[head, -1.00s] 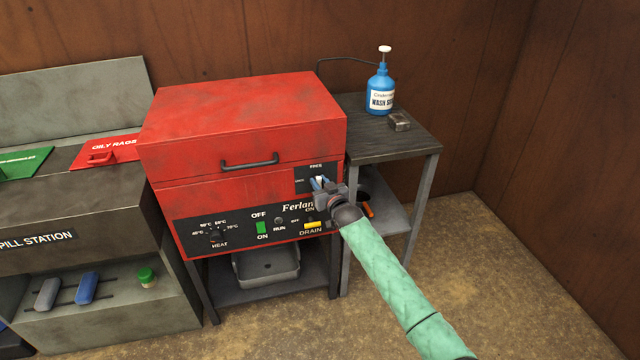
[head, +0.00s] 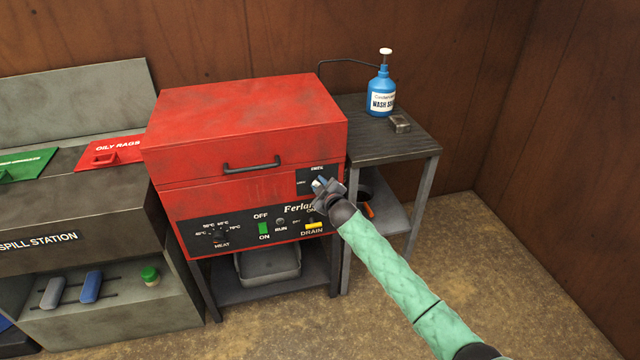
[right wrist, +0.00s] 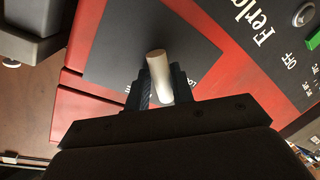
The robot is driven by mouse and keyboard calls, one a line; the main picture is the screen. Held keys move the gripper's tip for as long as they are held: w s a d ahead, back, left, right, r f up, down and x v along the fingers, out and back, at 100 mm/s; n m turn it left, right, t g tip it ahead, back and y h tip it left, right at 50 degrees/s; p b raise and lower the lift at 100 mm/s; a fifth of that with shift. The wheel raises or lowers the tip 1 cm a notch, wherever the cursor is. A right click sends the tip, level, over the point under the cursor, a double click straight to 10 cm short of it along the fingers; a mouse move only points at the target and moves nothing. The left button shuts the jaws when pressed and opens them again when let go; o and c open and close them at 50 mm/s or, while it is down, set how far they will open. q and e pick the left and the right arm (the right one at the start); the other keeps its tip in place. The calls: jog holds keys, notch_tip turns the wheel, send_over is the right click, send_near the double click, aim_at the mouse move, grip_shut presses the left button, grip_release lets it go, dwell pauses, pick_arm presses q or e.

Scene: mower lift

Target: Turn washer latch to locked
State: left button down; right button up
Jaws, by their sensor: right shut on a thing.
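The red washer (head: 245,120) stands with its lid down. Its latch is on a small dark plate (head: 304,187) at the front's upper right, with small labels above and to the left that are hard to read. My right gripper (head: 322,185) is at this plate and hides most of the latch. In the right wrist view the pale, rod-shaped latch handle (right wrist: 159,76) sits between the two fingers of my right gripper (right wrist: 160,88), which are shut on it. The exact latch angle is hard to tell. My left gripper is not in view.
Below the latch is a control panel with a heat dial, a green switch (head: 264,228) and a yellow drain control (head: 314,226). A side table (head: 395,143) holds a blue wash bottle (head: 381,90). The spill station (head: 70,225) stands left. Floor at right is clear.

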jog(key=n+h+p, duration=0.1)
jog(key=n, duration=0.3)
jog(key=shift+a+n, duration=0.1)
jog(key=shift+n, duration=0.2)
jog(key=shift+a+f+n+h+p, duration=0.15)
jog(key=shift+n+h+p, duration=0.4)
jog(key=shift+n, duration=0.75)
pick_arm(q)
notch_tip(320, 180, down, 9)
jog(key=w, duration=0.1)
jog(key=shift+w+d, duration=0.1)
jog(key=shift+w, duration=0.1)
pick_arm(e)
jog(key=o, duration=0.7)
jog(key=shift+c, duration=0.2)
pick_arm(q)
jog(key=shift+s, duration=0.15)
